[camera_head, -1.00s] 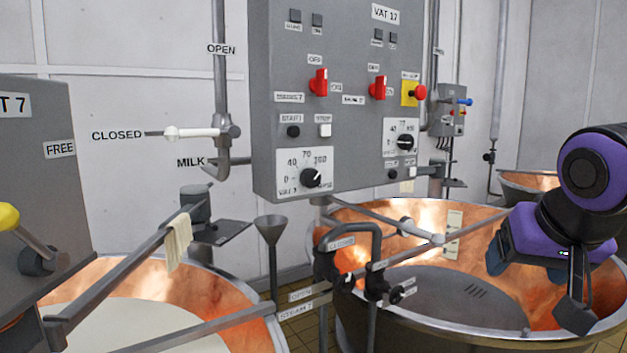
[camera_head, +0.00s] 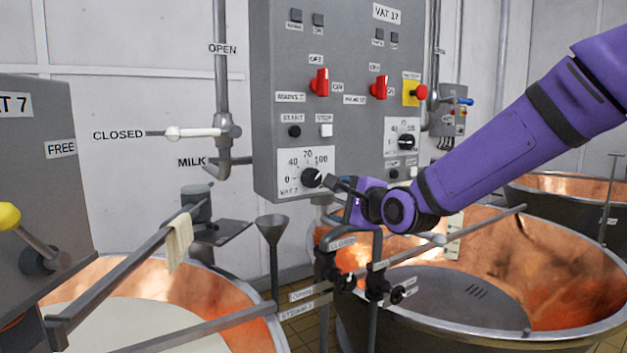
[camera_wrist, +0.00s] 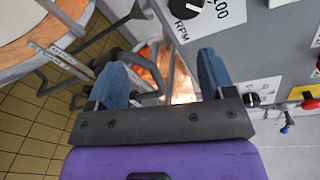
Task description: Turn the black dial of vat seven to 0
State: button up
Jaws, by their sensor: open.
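The black dial (camera_head: 311,177) sits on a white scale plate (camera_head: 291,159) marked 0, 40, 70, 100 and labelled VAT 7, low on the left of the grey control panel (camera_head: 350,120). Its white pointer mark appears turned toward the upper right, near 100. The dial also shows at the top of the wrist view (camera_wrist: 186,6), partly cut off, beside "RPM". My gripper (camera_head: 338,183) is just right of the dial, its fingers pointing left. In the wrist view its two blue fingers (camera_wrist: 163,82) are wide apart with nothing between them. I cannot tell if it touches the dial.
A second black dial (camera_head: 406,142) is on the panel's right. Red switches (camera_head: 319,82) and a yellow-backed emergency button (camera_head: 420,93) are above. Bent pipes with valves (camera_head: 345,282) stand below my gripper. Copper vats (camera_head: 560,290) lie below right and left.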

aim_at(315, 179)
jog(key=shift+w+a+r+m+t+y, duration=0.25)
jog(key=shift+w+a+r+m, duration=0.2)
jog(key=shift+w+a, duration=1)
jog(key=shift+w+a+r+m+t+y, duration=0.3)
jog(key=shift+w+a, duration=0.55)
jog(key=shift+w, duration=1.15)
jog(key=shift+w+a+r+m+t+y, duration=0.15)
jog(key=shift+w+a+r+m, duration=0.35)
jog(key=shift+w+a, duration=0.95)
jog(key=shift+w+d, duration=0.25)
jog(key=shift+d, duration=0.05)
jog(key=c, duration=0.9)
